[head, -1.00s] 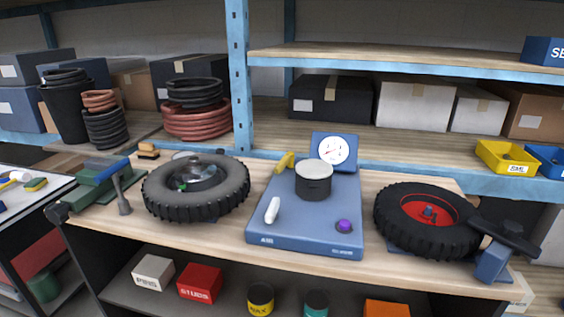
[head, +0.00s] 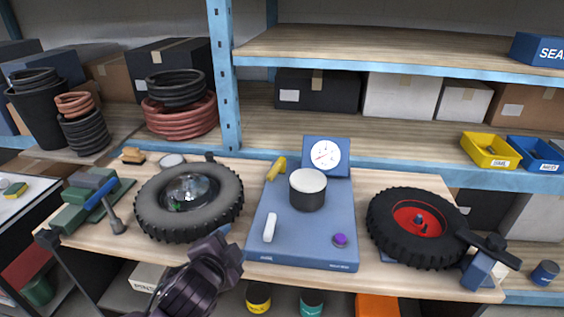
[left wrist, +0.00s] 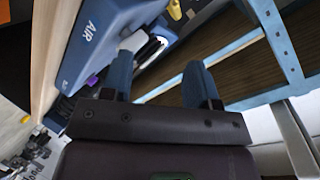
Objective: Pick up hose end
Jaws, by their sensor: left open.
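A blue air station (head: 300,237) stands mid-bench with a gauge (head: 325,155) and a black drum with a light lid (head: 307,190). No hose end is plain to see; a yellow piece (head: 277,168) at the station's back left and a white grip-like piece (head: 270,227) at its front left could be it, but I cannot tell which. My left gripper (head: 232,250) is at the bench's front edge, left of the station. In the left wrist view its fingers (left wrist: 160,82) are apart and empty, with the station (left wrist: 92,40) beyond to the upper left.
A black tyre (head: 188,203) lies just left of the station, close to my left arm. A red-rimmed tyre (head: 415,225) lies on the right. A green vise-like tool (head: 90,200) is at the left end. Shelves with boxes and bins stand behind.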

